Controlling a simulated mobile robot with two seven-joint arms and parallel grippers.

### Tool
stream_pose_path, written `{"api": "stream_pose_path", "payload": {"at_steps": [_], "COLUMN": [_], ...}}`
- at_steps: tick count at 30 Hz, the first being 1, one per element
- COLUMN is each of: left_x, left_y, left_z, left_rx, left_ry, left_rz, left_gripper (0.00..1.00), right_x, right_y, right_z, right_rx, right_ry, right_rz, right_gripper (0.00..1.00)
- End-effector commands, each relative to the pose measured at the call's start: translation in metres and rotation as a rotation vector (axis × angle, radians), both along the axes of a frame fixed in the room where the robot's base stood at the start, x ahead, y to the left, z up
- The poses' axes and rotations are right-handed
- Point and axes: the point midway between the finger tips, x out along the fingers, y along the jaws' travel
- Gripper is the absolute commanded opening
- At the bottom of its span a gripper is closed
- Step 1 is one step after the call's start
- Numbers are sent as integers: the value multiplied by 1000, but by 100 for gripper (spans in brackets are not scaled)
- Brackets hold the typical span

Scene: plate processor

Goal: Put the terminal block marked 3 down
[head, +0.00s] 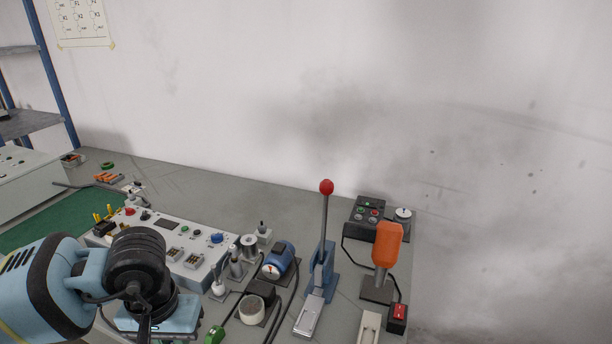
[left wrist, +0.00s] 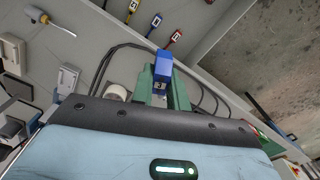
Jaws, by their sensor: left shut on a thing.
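My left gripper (left wrist: 161,92) shows in the left wrist view with its two green fingers shut on a blue block (left wrist: 162,64). My right gripper is in neither view.
In the head view a grey control box (head: 160,228), a red-knobbed lever press (head: 325,240) and an orange-handled device (head: 387,245) crowd the bench (head: 200,185). The left wrist view shows several coloured labelled pieces (left wrist: 155,24), a screwdriver (left wrist: 45,20) and dark cables (left wrist: 100,72).

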Motion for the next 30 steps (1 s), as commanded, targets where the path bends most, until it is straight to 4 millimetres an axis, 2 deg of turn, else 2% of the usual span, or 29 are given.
{"api": "stream_pose_path", "payload": {"at_steps": [7, 11, 14, 24, 30], "left_x": [0, -1, -4, -27, -38], "left_y": [2, 1, 0, -1, 1], "left_z": [1, -10, -30, -118, -144], "left_rx": [-1, -4, -8, -11, -3], "left_ry": [0, 3, 6, 5, 1], "left_rz": [-35, -35, -36, -35, -32], "left_gripper": [0, 0, 0, 0, 0], "right_x": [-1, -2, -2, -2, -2], "right_y": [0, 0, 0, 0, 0], "right_z": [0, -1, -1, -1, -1], "right_rx": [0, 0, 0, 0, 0], "right_ry": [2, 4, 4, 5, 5], "right_rz": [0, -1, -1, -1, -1], "right_gripper": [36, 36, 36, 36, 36]}}
